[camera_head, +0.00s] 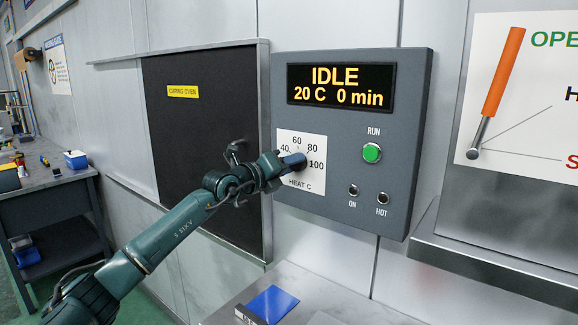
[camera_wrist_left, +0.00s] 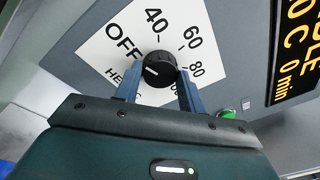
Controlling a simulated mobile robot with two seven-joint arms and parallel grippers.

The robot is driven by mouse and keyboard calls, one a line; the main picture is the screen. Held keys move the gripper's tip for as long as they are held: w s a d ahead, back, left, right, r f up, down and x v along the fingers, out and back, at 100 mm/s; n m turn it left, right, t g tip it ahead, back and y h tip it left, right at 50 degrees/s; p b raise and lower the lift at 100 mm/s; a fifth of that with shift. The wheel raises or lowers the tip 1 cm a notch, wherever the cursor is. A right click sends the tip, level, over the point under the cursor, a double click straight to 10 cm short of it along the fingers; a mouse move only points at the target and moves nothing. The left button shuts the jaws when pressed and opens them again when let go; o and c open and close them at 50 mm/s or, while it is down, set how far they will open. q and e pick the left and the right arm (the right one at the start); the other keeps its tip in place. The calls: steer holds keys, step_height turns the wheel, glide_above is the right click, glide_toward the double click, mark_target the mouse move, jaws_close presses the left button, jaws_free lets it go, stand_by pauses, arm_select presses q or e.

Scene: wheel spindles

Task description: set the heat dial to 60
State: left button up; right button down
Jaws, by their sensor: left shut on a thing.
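The heat dial (camera_wrist_left: 159,65) is a round black knob on a white scale plate (camera_head: 313,183) marked OFF, 40, 60, 80 and 100. In the left wrist view its white pointer line is on the side towards OFF. My left gripper (camera_head: 293,162) reaches the dial from the left and hides most of it in the head view. In the left wrist view my left gripper (camera_wrist_left: 160,82) is shut on the dial, one blue-grey finger on each side. The display (camera_head: 340,85) on the grey control panel (camera_head: 405,110) reads IDLE, 20 C, 0 min. My right gripper is not in view.
A green RUN button (camera_head: 372,152) sits right of the dial, with the dark ON lamp (camera_head: 352,190) and HOT lamp (camera_head: 383,198) below it. The dark curing oven door (camera_head: 205,125) is left of the panel. A blue plate (camera_head: 272,303) lies on the surface below.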

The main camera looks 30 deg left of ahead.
arm_select(q)
steer(key=shift+c, duration=1.1)
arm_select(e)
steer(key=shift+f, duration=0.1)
